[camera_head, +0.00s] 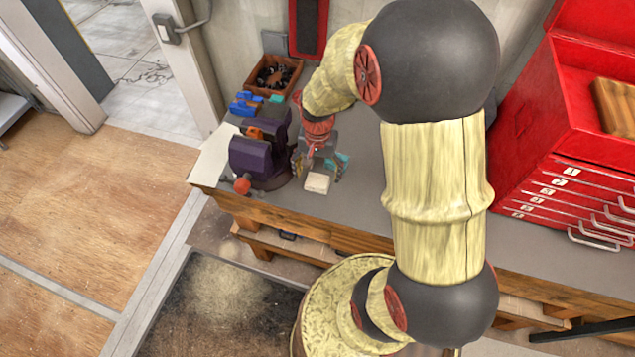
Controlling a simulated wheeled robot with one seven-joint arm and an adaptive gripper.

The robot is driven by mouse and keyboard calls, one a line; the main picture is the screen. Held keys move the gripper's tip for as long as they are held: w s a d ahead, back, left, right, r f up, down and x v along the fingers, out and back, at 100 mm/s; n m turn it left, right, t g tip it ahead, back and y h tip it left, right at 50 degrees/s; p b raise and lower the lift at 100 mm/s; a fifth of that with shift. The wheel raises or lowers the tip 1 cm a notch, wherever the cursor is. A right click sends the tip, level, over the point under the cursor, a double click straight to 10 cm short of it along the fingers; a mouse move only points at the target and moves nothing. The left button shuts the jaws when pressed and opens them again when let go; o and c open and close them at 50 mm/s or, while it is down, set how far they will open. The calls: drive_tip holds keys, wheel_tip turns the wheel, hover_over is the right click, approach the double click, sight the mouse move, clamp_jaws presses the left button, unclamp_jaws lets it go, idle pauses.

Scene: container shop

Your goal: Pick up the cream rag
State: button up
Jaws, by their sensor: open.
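The cream rag (318,183) appears as a small pale folded pad on the grey workbench top, to the right of the purple vise. My gripper (319,168) is low over the bench right at the rag. Its fingers are apart, one to the left and one to the right of the rag's far part. The near part of the rag shows clear of the fingers. I cannot tell whether the fingers touch it.
A purple vise (254,157) with a red-orange knob stands close left. Blue and teal items (246,102) and a brown bin (277,73) lie behind. A red tool chest (560,180) stands right. The workbench (352,190) is bare to the rag's right.

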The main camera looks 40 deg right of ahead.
sight(317, 180)
drive_tip(key=f, duration=0.4)
drive_tip(key=shift+w+d+f+b, duration=0.1)
drive_tip(key=shift+w+f+b, duration=0.1)
drive_tip(key=shift+f+b, duration=0.1)
drive_tip(key=shift+r, duration=0.1)
drive_tip(key=shift+c, duration=0.9)
drive_tip(key=c, duration=0.9)
drive_tip(key=shift+c, duration=0.4)
